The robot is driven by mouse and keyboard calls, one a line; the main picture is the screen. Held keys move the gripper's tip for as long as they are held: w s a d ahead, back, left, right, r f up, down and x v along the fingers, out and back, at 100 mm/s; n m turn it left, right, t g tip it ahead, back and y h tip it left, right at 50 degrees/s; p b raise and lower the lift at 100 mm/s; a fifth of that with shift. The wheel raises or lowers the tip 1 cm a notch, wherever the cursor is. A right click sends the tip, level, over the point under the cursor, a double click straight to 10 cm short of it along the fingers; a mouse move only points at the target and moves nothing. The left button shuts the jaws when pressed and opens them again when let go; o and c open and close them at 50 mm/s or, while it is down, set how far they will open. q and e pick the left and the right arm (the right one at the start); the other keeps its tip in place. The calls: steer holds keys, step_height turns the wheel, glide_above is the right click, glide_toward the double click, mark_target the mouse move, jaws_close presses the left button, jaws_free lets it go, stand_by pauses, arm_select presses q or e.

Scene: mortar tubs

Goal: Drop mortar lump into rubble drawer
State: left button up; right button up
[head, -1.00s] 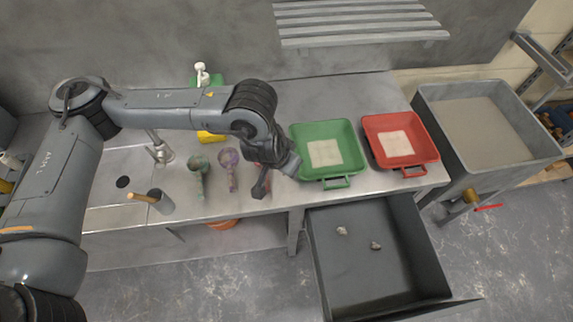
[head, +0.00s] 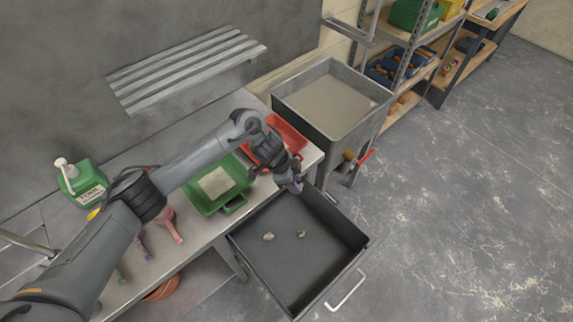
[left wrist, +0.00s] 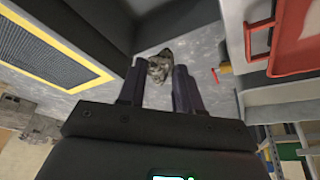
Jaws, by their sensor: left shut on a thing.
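My left gripper (head: 295,186) hangs over the back edge of the open dark grey rubble drawer (head: 351,229), in front of the red tub. In the left wrist view its two fingers are shut on a small rough grey mortar lump (left wrist: 159,66) at their tips. In the head view the held lump cannot be made out. Two small pale lumps, one on the left (head: 268,236) and one on the right (head: 301,234), lie apart on the drawer floor. My right gripper is not in view.
The green tub (head: 235,203) and the red tub (head: 291,134) stand on the bench behind the drawer. A grey basin (head: 330,98) with a red-handled tap stands to the right. The drawer has a front handle (head: 346,289). Open floor lies right of it.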

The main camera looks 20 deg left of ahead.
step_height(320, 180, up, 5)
steer(key=p, duration=0.3)
arm_select(q)
steer(key=s+f+b, duration=0.3)
steer(key=f, duration=0.4)
steer(key=s+f+b, duration=0.3)
steer(key=f, duration=0.4)
steer(key=shift+s+d+f+m, duration=0.2)
steer(key=shift+s+m, duration=0.1)
steer(key=shift+m, duration=0.1)
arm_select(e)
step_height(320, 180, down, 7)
arm_select(q)
steer(key=shift+a, duration=0.1)
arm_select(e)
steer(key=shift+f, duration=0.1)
arm_select(q)
steer(key=o, duration=1.1)
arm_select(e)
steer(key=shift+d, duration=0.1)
arm_select(q)
steer(key=shift+o, duration=0.2)
steer(key=p+v, duration=0.1)
steer(key=v, duration=0.9)
steer(key=shift+a+r+p, duration=0.15)
steer(key=shift+r+p, duration=0.25)
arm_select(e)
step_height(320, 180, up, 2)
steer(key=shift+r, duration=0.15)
